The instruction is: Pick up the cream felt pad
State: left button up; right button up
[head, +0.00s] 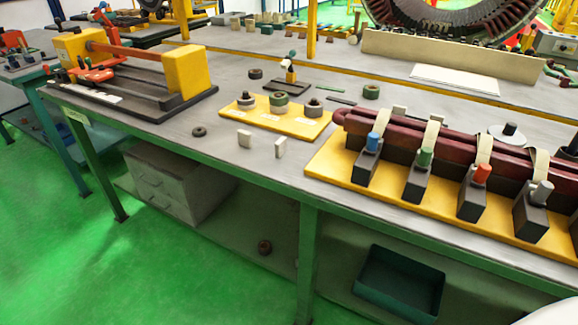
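Either may be the cream felt pad; I cannot tell which. A larger flat cream sheet (458,79) lies at the back right. Neither of my grippers shows in the head view.
A yellow board (315,129) with several round parts lies behind the cream pieces. A dark ring (199,132) lies to their left. A yellow base (327,163) with clamps and dark red bars fills the right. A yellow-ended fixture (187,71) stands at left.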

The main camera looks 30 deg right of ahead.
aim_at(281, 146)
jog(key=z, duration=3.7)
jog(key=i, duration=0.1)
jog(key=u, duration=2.9)
jog(key=i, duration=0.2)
jog(key=u, duration=0.1)
